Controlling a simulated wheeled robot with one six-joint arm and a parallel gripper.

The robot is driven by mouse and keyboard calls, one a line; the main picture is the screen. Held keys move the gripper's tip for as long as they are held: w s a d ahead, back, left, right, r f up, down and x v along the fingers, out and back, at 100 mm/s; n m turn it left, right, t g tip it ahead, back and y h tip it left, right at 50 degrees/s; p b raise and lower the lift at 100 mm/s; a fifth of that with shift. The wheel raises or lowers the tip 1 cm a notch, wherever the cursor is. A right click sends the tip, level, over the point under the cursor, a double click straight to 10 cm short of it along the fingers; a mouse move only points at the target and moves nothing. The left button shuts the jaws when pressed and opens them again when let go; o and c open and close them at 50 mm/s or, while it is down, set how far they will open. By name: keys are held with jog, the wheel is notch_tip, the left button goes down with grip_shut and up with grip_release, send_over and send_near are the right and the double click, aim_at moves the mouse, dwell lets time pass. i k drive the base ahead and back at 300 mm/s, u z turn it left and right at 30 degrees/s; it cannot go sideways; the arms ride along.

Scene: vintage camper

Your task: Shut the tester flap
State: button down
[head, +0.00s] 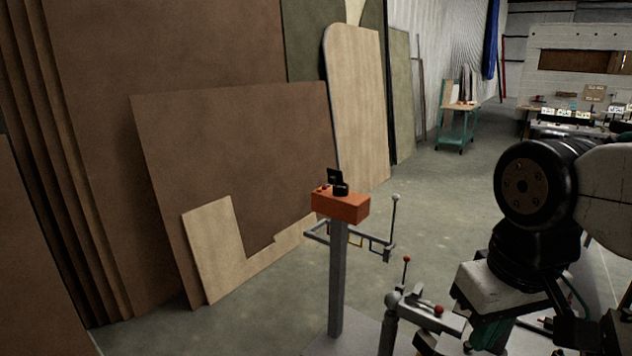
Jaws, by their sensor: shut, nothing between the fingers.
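The tester looks to be the orange box (341,205) on top of a grey post, near the middle of the head view. A small black flap (334,177) stands up from its top, raised and open. A short black round part (341,190) sits on the box beside the flap. Part of my arm fills the right side of the view, apart from the tester. My gripper is not in view.
A grey frame with a thin upright rod (394,225) juts from the post. A lower grey fixture (420,312) with red-knobbed levers stands nearer, between the tester and my arm. Brown and pale boards (235,150) lean behind.

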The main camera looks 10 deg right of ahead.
aim_at(334, 176)
jog(key=u, duration=1.25)
jog(key=i, duration=1.05)
jog(key=z, duration=1.65)
